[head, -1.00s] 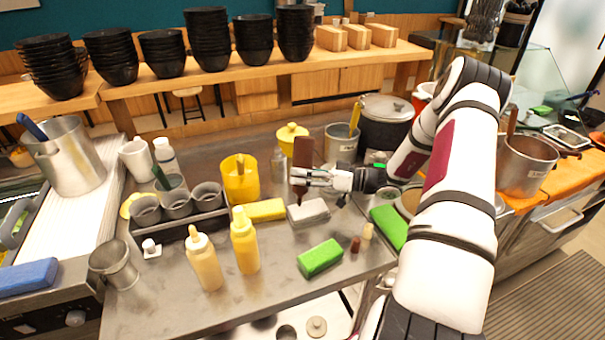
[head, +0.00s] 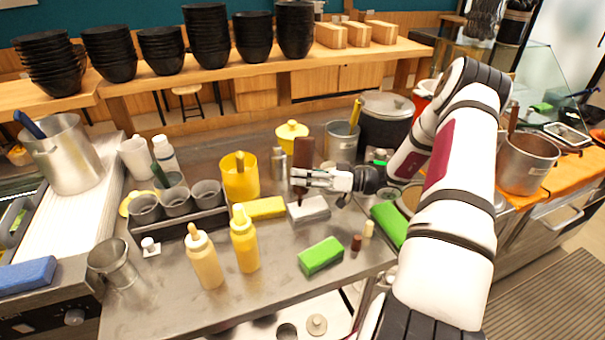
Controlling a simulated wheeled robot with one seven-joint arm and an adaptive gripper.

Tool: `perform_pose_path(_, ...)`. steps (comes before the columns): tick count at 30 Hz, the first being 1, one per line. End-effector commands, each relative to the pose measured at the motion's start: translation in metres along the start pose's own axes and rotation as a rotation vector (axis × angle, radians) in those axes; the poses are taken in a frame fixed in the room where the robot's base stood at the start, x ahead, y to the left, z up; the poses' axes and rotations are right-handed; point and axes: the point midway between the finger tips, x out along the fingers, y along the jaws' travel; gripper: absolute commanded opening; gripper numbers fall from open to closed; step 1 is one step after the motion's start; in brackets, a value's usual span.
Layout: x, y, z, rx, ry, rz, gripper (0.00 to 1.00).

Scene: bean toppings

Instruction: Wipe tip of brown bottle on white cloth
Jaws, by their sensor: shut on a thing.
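My gripper (head: 308,179) is shut on a brown bottle (head: 302,158). The bottle is held upside down, with its narrow tip pointing down at the left part of the white cloth (head: 310,209). The cloth is a pale grey-white folded block lying on the steel table. The tip is at the cloth's upper left area; I cannot tell for sure whether it touches. The gripper fingers hide the middle of the bottle.
A yellow cloth (head: 264,208) lies left of the white one, and green cloths (head: 320,256) lie in front and to the right. Yellow squeeze bottles (head: 244,240), a yellow container (head: 240,178) and a cup rack (head: 180,222) stand left. Small bottles (head: 356,243) stand at front right.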

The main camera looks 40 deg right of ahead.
Motion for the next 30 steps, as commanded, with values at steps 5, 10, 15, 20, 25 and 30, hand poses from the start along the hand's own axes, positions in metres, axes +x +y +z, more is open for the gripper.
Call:
perform_pose_path(5,0.0002,0.0007,0.0014,0.000,0.001,-0.001,0.39)
perform_pose_path(10,0.0002,0.0014,0.0031,0.000,0.001,-0.001,0.39)
perform_pose_path(15,0.0003,0.0021,0.0048,0.000,0.001,-0.001,0.39)
perform_pose_path(20,0.0002,0.0024,0.0056,0.000,0.001,-0.001,0.39)
perform_pose_path(25,0.0002,0.0025,0.0059,0.000,0.001,-0.001,0.39)
perform_pose_path(30,0.0003,0.0028,0.0067,0.000,0.001,-0.001,0.39)
